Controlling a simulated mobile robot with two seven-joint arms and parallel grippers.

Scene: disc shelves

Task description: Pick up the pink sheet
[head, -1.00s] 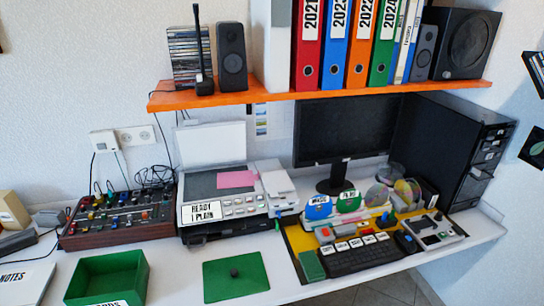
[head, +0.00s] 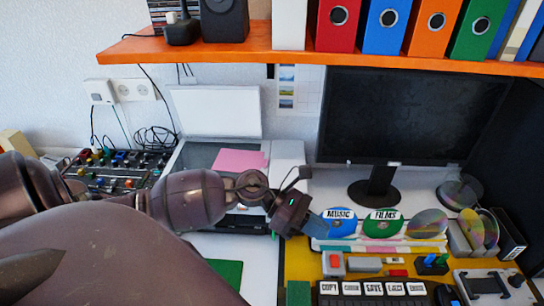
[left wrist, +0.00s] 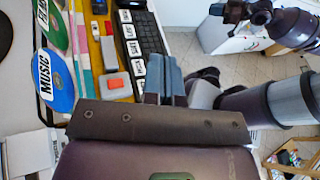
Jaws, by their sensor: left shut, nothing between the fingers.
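The pink sheet (head: 240,160) lies flat on the glass of the open scanner (head: 200,158) in the head view. My left arm crosses in front of the scanner and hides its front part. My left gripper (head: 316,226) is shut and empty, to the right of the sheet and nearer to me, beside the blue music disc (head: 341,222). In the left wrist view its blue-grey fingers (left wrist: 165,75) are together beside the keyboard. The sheet is not seen there. A dark arm of mine ends at the upper right of that view; its jaws (left wrist: 232,12) are unclear.
An orange shelf (head: 290,55) with binders hangs above. A monitor (head: 410,115) stands behind the discs at right. A green disc (head: 383,222), keyboard (head: 372,290) and joystick box (head: 490,283) crowd the right side. A mixer (head: 120,172) stands left of the scanner.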

